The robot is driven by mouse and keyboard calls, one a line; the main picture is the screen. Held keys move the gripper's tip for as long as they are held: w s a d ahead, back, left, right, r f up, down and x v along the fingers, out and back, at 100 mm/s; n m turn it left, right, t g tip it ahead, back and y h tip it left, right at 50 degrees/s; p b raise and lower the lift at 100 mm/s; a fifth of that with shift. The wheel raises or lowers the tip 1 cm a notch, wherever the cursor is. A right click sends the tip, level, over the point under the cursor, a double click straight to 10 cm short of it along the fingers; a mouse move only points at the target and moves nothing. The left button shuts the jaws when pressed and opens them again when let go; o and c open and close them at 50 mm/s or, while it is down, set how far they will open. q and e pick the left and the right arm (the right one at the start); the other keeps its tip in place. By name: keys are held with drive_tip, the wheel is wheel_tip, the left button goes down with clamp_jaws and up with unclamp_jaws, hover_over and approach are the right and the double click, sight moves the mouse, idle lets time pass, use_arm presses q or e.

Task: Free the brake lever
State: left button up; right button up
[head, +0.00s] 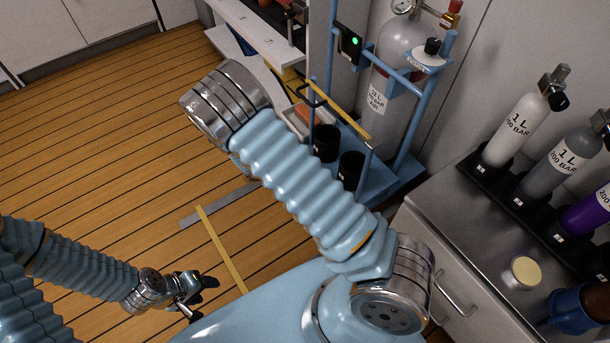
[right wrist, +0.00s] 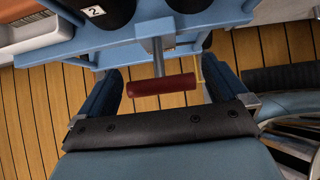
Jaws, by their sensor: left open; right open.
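A dark red cylindrical handle on a grey metal rod, which looks like the brake lever (right wrist: 162,86), shows in the right wrist view below the blue frame of the stand (right wrist: 210,22). My right gripper (right wrist: 164,78) is open, with one dark blue finger to each side of the handle and visible gaps between; I cannot tell how far in depth the handle sits between them. In the head view the right gripper and the handle are not seen. My left gripper (head: 190,289) is open and empty, low over the wooden floor at the lower left.
A blue stand (head: 412,125) holds a large grey cylinder (head: 398,60), black cups (head: 326,143) and a green-lit box (head: 350,43). At the right, a grey counter (head: 450,215) carries several small cylinders. The wooden floor (head: 100,120) at the left is mostly clear.

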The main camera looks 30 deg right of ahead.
drive_tip(key=v, duration=1.2)
drive_tip(key=shift+f, duration=0.1)
